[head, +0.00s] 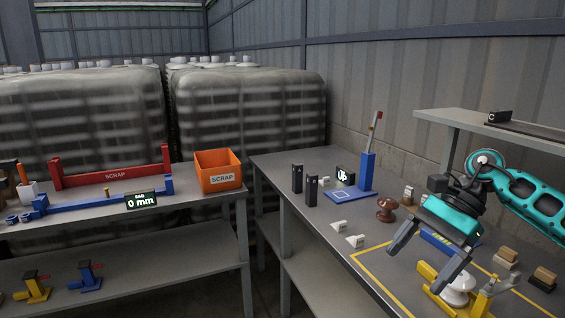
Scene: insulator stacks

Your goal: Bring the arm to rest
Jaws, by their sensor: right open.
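My right arm (537,201) comes in from the right edge, teal and black. Its gripper (415,271) is open, with two dark fingers pointing down and left over the right table (315,236). I see nothing between the fingers. One finger overlaps the yellow fixture (430,276), beside a white insulator disc (459,284); I cannot tell whether they touch. My left gripper is not in view.
A brown knob-shaped piece (387,208), a blue stand (366,174), black posts (297,178) and tan blocks (507,255) stand around the arm. A grey shelf (500,132) is behind it. An orange SCRAP bin (218,160) sits on the left table (100,209).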

